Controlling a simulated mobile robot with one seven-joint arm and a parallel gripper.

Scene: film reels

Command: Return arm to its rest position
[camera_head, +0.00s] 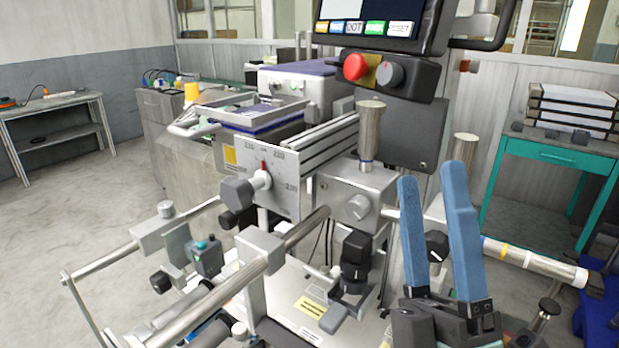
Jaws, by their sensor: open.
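My gripper (428,190) stands at the lower right of the head view, its two blue fingers pointing up. The fingers are spread apart and nothing shows between them. It is in front of the right side of a large grey machine (362,188) with rods, knobs and a dial plate. I cannot tell from this one view how far the fingers are from the machine. The rest of my arm is mostly out of the frame.
A control panel (409,73) with a red button (355,67) hangs above the machine. Metal rollers (225,297) reach toward me at the lower left. Open floor lies at the left.

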